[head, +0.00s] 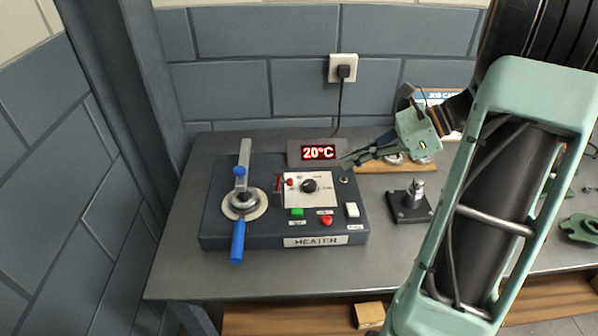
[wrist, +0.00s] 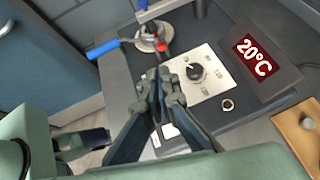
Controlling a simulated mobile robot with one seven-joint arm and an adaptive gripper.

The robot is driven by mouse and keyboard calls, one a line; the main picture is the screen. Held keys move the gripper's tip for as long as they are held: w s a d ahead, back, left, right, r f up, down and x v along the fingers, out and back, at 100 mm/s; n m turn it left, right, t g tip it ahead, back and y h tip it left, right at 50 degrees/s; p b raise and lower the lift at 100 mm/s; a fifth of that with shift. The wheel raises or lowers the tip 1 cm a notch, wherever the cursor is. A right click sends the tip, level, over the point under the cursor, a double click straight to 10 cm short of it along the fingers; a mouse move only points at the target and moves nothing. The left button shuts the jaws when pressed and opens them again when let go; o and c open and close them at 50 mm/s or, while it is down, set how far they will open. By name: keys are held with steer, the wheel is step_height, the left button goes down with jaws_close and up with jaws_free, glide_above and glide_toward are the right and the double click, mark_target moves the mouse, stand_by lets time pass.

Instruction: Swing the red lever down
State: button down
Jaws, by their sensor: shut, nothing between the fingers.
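The red lever (head: 289,182) is a small lever with a red knob, at the left edge of the white dial panel on the dark heater box (head: 225,217). In the wrist view the red lever (wrist: 165,55) shows just beyond my fingertips. My gripper (head: 346,163) is shut and empty. In the head view its tips are to the right of the lever, above the box near the display. In the wrist view my gripper (wrist: 163,76) points toward the lever, and its fingers hide part of the box. I cannot tell the exact gap, but they look apart.
The black dial (head: 310,186), green button (head: 297,212), red button (head: 327,220) and white switch (head: 352,209) are close by. The display (head: 318,153) reads 20°C. A metal post fixture (head: 410,204) stands right of the box.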

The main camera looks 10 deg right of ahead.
glide_toward(282, 182)
step_height(282, 182, down, 3)
steer(key=a, duration=0.1)
steer(key=w+a, duration=0.1)
steer(key=a, duration=0.1)
steer(key=w+a, duration=0.1)
steer(key=shift+w+a+r, duration=0.1)
steer(key=shift+a+r, duration=0.05)
steer(key=shift+a, duration=0.1)
